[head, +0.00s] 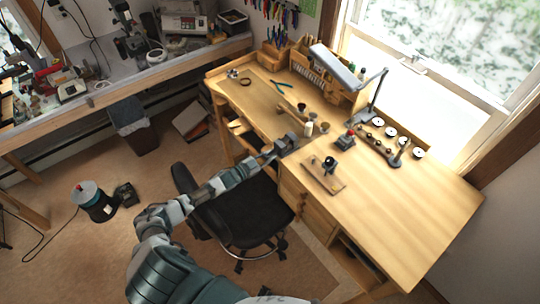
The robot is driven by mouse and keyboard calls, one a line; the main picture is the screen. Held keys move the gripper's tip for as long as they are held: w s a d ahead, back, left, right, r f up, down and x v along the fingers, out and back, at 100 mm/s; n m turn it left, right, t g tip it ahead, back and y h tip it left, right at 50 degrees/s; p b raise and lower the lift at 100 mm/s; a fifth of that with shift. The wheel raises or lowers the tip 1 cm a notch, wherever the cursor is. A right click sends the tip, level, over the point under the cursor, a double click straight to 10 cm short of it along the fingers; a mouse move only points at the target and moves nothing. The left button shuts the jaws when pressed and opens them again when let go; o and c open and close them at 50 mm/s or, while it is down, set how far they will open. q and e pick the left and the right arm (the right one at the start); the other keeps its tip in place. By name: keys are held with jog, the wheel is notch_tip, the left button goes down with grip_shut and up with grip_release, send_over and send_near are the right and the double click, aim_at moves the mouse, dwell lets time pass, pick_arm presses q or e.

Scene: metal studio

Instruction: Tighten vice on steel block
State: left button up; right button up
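A small dark grey vice (288,141) is at the front edge of the wooden workbench (420,200). My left arm reaches up from the bottom of the head view, over the chair, and my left gripper (271,151) is at the near left side of the vice. It looks close to or touching the vice's front end, but its fingers are too small to tell open from shut. A separate steel block cannot be made out between the jaws. My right gripper is not in view.
A black office chair (245,212) stands below my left arm. On the bench are a small white bottle (309,128), a black-and-red device (346,140), a wooden board with a dark tool (323,176) and a desk lamp (340,68). The bench's right part is clear.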

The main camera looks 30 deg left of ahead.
pick_arm(q)
jog(key=o, duration=0.9)
jog(key=shift+a, duration=0.1)
jog(key=v, duration=0.7)
jog(key=shift+s+a, duration=0.15)
jog(key=shift+a, duration=0.05)
jog(key=shift+f, duration=0.15)
